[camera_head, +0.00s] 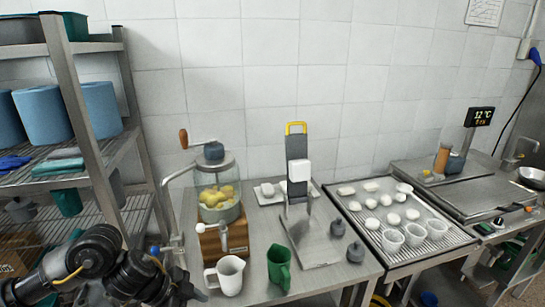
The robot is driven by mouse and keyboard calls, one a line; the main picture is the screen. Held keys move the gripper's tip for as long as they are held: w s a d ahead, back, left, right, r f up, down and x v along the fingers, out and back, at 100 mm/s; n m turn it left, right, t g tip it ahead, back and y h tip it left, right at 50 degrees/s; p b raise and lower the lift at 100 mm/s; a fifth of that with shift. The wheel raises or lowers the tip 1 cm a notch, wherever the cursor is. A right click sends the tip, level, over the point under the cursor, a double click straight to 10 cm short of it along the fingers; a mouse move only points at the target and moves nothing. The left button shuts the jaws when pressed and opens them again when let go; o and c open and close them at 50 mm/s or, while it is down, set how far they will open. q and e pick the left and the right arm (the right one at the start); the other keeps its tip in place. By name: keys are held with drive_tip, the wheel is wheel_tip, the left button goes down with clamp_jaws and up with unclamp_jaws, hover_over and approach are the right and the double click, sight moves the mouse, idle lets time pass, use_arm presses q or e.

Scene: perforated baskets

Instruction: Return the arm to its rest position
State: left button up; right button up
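My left arm comes in at the bottom left of the head view, in front of the metal shelf rack. Its dark end, with my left gripper (188,290), is low at the front left corner of the steel table (262,222). It is close to the white jug (229,275), with no clear contact. The fingers are dark and partly cut off by the lower edge, so I cannot tell whether they are open or shut. I see nothing clearly held. My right arm and gripper are out of view.
A crank machine with yellow contents (218,195) stands behind the white jug. A tray (440,250) with white items and cups is right. The shelf rack (80,110) borders the left.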

use_arm(q)
drive_tip(key=s+d+n+t+h, duration=0.1)
drive_tip(key=s+d+t+h, duration=0.2)
drive_tip(key=d, duration=0.8)
drive_tip(key=s+a+f+n+g+y, duration=0.1)
drive_tip(key=s+a+f+n+y, duration=0.4)
drive_tip(key=s+a+f+n, duration=0.35)
drive_tip(key=s+a+f+n+g+y, duration=0.1)
drive_tip(key=s+a+f+n+y, duration=0.35)
drive_tip(key=s+a, duration=0.6)
drive_tip(key=s+d+f+g+b, duration=0.1)
drive_tip(key=s+f+b, duration=0.2)
drive_tip(key=f, duration=2.6)
drive_tip(key=s+a+f+g+b, duration=0.1)
drive_tip(key=s+a+f, duration=0.1)
drive_tip(key=s+f, duration=1.4)
wheel_tip(320, 180, down, 2)
drive_tip(key=shift+s+a+f, duration=0.1)
drive_tip(key=shift+s+a, duration=0.25)
drive_tip(key=shift+a, duration=0.05)
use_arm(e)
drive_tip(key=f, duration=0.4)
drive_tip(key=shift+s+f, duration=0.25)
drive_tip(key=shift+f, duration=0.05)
